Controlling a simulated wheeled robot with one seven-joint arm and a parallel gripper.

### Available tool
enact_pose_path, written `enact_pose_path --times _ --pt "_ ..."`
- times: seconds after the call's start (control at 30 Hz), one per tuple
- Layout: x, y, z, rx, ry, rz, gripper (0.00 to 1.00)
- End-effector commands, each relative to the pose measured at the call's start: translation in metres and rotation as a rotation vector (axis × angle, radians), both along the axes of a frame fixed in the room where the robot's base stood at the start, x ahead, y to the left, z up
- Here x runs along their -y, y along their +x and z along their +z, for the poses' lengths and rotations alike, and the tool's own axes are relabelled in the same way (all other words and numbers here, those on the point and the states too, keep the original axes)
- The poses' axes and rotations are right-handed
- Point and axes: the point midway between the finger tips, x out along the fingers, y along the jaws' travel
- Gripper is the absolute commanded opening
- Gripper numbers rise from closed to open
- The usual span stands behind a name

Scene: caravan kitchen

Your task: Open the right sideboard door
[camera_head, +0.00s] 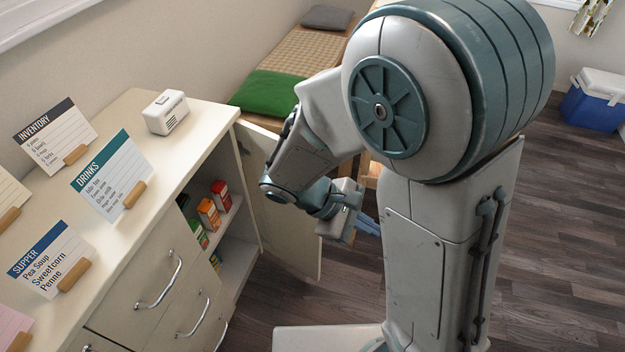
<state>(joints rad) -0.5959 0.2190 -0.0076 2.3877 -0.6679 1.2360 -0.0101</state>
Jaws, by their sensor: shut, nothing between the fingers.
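The sideboard (137,238) stands along the left side with drawers on its front. Its right door (288,240) stands wide open, swung out from the far end of the front. The open compartment shows shelves with small boxes, among them an orange box (209,214). My gripper (368,226) is just in front of the open door's inner face, to the right of the compartment. Its blue fingers are shut and empty, pointing right, away from the compartment. My arm hides part of the door's upper area, and the door's handle is not visible.
Several cards in wooden holders, such as the drinks card (103,178), and a white radio-like box (167,112) stand on the sideboard top. A bench with a green cushion (266,97) is behind. A blue cooler (594,103) is far right. Floor (560,230) at right is clear.

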Motion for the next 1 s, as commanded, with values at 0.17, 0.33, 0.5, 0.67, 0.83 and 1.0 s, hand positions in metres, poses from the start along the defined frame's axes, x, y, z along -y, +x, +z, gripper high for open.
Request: enact_pose_path --times 0.17,0.33,0.5,0.67,0.83,1.0 --pt "-0.038 0.023 -0.021 -0.091 -0.276 0.351 0.0" --pt "-0.089 0.039 -0.042 -0.116 -0.53 0.682 0.0" --pt "-0.142 0.042 -0.064 -0.101 -0.729 0.954 0.0" --pt "-0.173 0.039 -0.078 -0.078 -0.834 1.103 0.0" --pt "-0.18 0.042 -0.083 -0.068 -0.867 1.15 0.0" --pt "-0.165 0.062 -0.083 -0.07 -0.866 1.146 0.0"
